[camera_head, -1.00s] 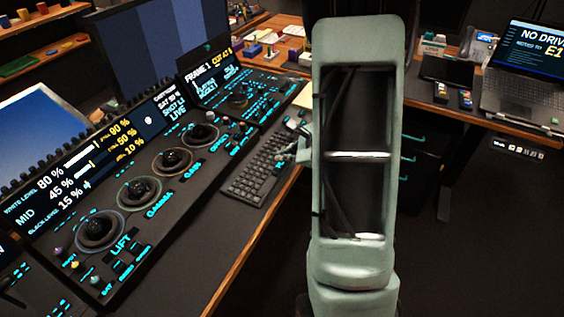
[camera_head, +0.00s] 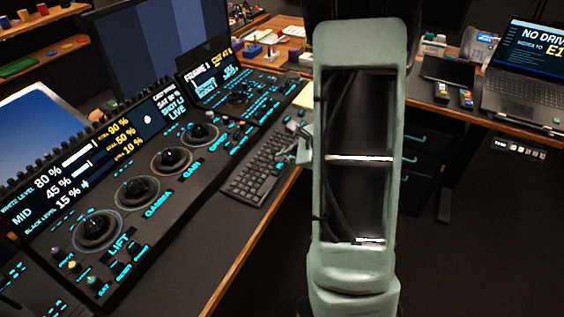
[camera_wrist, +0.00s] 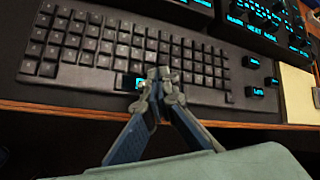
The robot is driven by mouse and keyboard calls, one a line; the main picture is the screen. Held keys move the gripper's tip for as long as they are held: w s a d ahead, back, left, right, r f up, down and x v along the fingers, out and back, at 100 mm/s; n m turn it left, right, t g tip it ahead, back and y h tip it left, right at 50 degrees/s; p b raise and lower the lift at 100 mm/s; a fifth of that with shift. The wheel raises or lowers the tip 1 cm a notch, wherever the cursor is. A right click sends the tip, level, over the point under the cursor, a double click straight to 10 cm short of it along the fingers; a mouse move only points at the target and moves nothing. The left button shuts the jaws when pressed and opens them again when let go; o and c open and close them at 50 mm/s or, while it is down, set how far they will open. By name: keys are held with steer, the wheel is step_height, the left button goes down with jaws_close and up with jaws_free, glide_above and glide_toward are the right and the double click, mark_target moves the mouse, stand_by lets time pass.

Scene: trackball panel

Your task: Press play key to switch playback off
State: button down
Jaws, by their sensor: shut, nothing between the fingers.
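My gripper (camera_wrist: 158,77) is shut and empty in the wrist view, its fingertips over the lower edge of the black keyboard (camera_wrist: 75,42). I cannot tell if the tips touch it. A small cyan-lit mark (camera_wrist: 139,83) shows just left of the tips. In the head view my arm hides most of the gripper; the keyboard (camera_head: 262,165) lies left of the arm. The play key cannot be picked out by its label. A panel (camera_wrist: 262,18) with cyan-lit keys stands beyond the keyboard; in the head view it carries a small screen (camera_head: 210,80) reading FRAME 1.
Separate cyan-labelled keys (camera_wrist: 266,117) sit right of the keyboard, near a pale pad (camera_wrist: 298,95). A grading panel with three trackballs (camera_head: 137,191) fills the left. A laptop (camera_head: 525,70) stands on the right desk. The wooden desk edge (camera_head: 250,245) runs below the keyboard.

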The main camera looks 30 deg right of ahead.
stand_by(0.5)
steer(key=shift+r+p, duration=0.55)
steer(key=shift+r, duration=0.3)
steer(key=shift+r, duration=0.1)
step_height(320, 180, up, 5)
steer(key=p, duration=0.3)
stand_by(0.6)
